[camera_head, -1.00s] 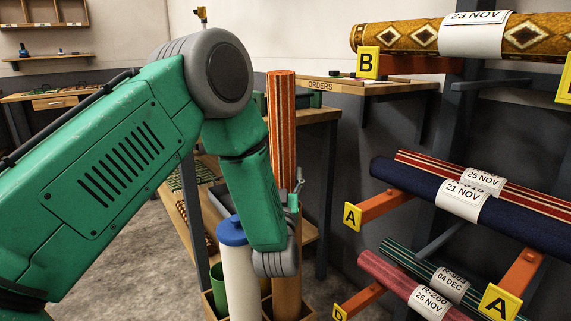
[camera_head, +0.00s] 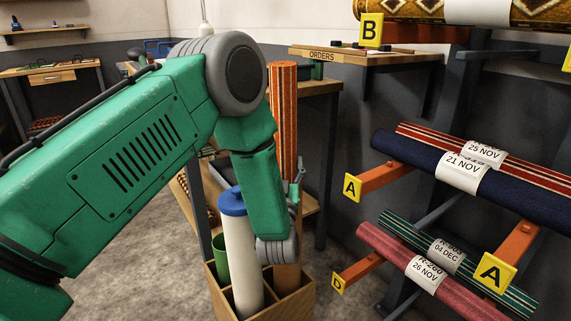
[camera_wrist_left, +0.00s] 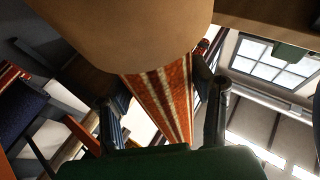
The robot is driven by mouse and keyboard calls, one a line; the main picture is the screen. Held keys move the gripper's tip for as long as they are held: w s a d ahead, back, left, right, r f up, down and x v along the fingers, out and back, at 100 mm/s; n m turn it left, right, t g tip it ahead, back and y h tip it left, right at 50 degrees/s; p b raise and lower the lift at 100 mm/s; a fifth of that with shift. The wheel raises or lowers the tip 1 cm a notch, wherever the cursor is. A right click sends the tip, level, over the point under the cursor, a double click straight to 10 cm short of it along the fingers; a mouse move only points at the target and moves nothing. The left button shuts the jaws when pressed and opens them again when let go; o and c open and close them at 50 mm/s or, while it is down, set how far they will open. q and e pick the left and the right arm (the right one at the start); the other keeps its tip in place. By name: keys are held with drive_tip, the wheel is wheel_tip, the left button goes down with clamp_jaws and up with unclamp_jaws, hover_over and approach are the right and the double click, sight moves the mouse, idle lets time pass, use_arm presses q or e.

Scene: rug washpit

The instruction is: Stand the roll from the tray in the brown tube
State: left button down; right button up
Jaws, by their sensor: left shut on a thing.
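The orange roll (camera_head: 284,108) with pale stripes stands upright in the head view, partly behind my left arm. My left gripper (camera_head: 296,190) is shut on it low down. The left wrist view shows the striped roll (camera_wrist_left: 165,103) between my two fingers. The brown tube (camera_head: 287,278) stands upright in a crate, directly below the roll. In the left wrist view the tube (camera_wrist_left: 125,35) is large and close, hiding the roll's lower end. I cannot tell how deep the roll is in the tube. My right gripper is not in view.
The wooden crate (camera_head: 300,303) also holds a white tube with a blue top (camera_head: 240,255) and a green tube (camera_head: 220,262). A rack with labelled rolls (camera_head: 515,207) stands at the right. The orders shelf (camera_head: 350,57) is behind.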

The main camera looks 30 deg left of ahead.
use_arm(q)
drive_tip(key=shift+r, duration=0.1)
drive_tip(key=c, duration=0.6)
unclamp_jaws()
drive_tip(key=shift+d, duration=0.1)
drive_tip(key=shift+s+d+f, duration=0.1)
drive_tip(key=shift+s+f, duration=0.1)
drive_tip(key=shift+s, duration=0.05)
drive_tip(key=v, duration=1.1)
drive_tip(key=shift+s+d+f, duration=0.1)
drive_tip(key=shift+s, duration=0.05)
